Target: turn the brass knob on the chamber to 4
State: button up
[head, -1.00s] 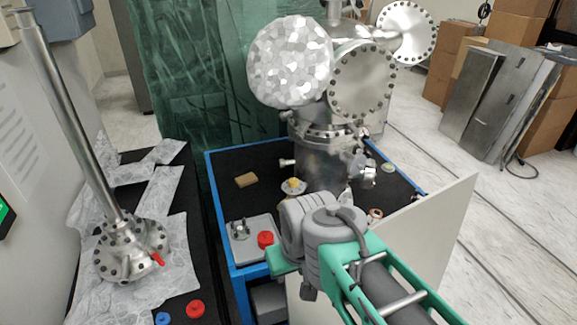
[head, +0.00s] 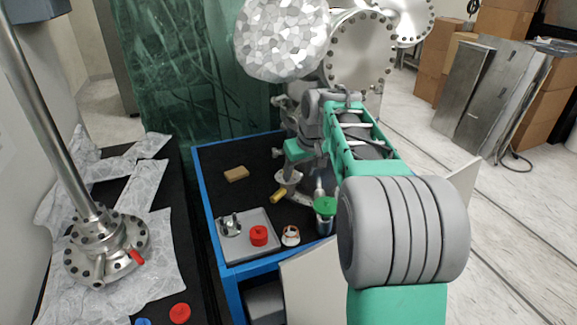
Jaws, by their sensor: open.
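The steel chamber (head: 359,50) stands at the back of the blue-framed cart, its lower body largely hidden behind my arm. A small brass-coloured piece (head: 278,196), which looks like the brass knob, shows low at the chamber's left side. Its markings are too small to read. My arm reaches forward over the cart and bends down beside the chamber. My gripper (head: 287,182) is small and partly hidden below the green wrist part, close to the brass piece. It is open, and I cannot tell whether it touches the brass piece.
On the black-topped cart (head: 215,188) lie a tan block (head: 236,173) and a grey tray (head: 245,252) with a red cap (head: 258,236). A white-and-orange ring (head: 290,236) and a green-topped cylinder (head: 325,207) are nearby. A pale panel (head: 312,285) stands at the cart's front.

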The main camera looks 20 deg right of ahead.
jog(key=w, duration=0.4)
jog(key=shift+w+a+r+p, duration=0.1)
jog(key=shift+w+a+p, duration=0.1)
jog(key=shift+p, duration=0.2)
jog(key=shift+w+f, duration=0.85)
jog(key=shift+f, duration=0.15)
jog(key=shift+w+f, duration=0.2)
jog(key=shift+f, duration=0.3)
jog(key=shift+c, duration=0.4)
grip_shut()
